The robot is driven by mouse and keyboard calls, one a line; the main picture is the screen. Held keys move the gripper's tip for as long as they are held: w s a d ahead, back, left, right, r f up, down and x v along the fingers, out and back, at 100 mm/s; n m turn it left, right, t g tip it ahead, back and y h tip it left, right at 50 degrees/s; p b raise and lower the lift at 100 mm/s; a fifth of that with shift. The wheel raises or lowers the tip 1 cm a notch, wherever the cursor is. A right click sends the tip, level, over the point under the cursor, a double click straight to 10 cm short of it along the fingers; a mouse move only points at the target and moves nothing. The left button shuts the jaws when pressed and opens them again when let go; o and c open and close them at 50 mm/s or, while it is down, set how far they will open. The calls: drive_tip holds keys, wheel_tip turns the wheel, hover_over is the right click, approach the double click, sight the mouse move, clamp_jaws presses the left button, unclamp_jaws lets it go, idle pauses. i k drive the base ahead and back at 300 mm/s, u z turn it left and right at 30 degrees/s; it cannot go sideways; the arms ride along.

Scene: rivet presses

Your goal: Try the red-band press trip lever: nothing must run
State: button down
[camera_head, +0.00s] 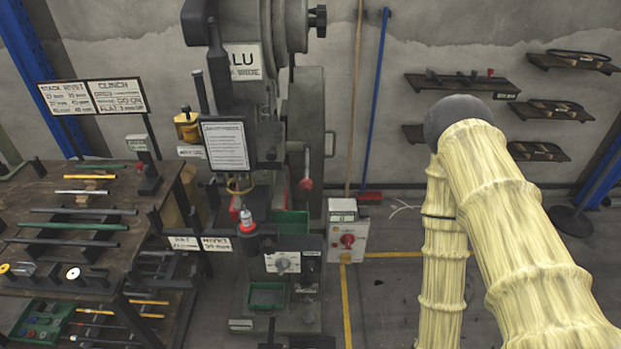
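One rivet press (222,110) stands left of centre, with a white sign (243,62) reading "ALU". I cannot make out a red band around its body. A lever with a red-brown knob (306,183) hangs at its right side; I cannot tell whether this is the trip lever. A red and white part (247,220) sits at the front of the press, low down. My arm, in a pale yellow sleeve, fills the right side and bends at a dark round joint. My gripper is out of view.
A grey switch box (347,240) with a red knob stands right of the press. A workbench (150,215) with rods and tools stands at the left. Wall shelves (462,82) hang at the upper right. Floor between the switch box and my arm looks mostly clear.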

sight(305, 184)
drive_tip(key=k, duration=0.2)
drive_tip(key=z, duration=1.3)
drive_tip(key=i, duration=1.05)
drive_tip(key=u, duration=1.95)
